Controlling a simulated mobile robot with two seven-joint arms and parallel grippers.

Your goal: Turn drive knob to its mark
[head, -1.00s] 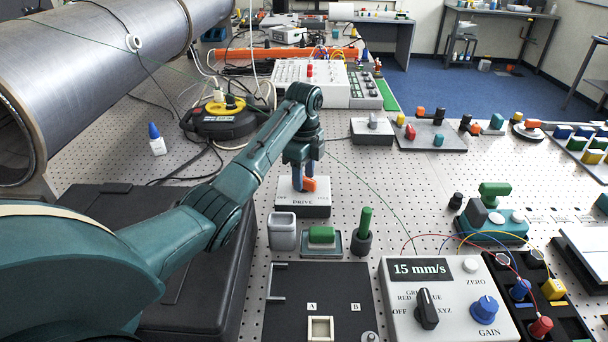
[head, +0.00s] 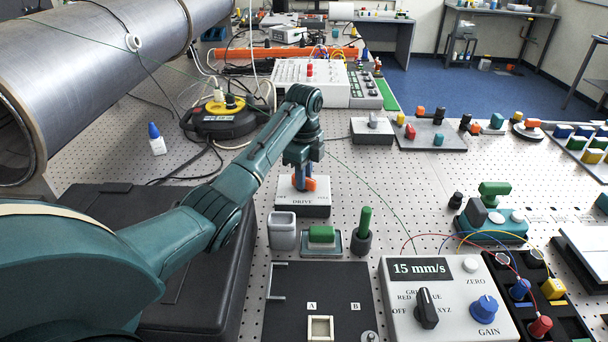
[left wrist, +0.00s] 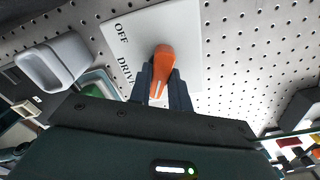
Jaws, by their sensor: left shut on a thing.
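The drive box (head: 303,205) is a small white box marked DRIVE on the perforated table, with OFF at its left end. Its orange drive knob (left wrist: 164,68) shows in the left wrist view, with a pale pointer line toward its near end. My left gripper (head: 304,183) reaches down over the box from above. Its dark fingers (left wrist: 163,88) are shut on the knob, one on each side. In the head view the fingers and arm cover part of the knob. The mark for the knob cannot be made out. My right gripper is not in view.
A grey open bin (head: 282,230), a green block in a holder (head: 322,236) and a green peg in a dark cup (head: 365,228) stand just in front of the drive box. A control box (head: 450,300) reads 15 mm/s. A black case (head: 165,290) lies under my left arm.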

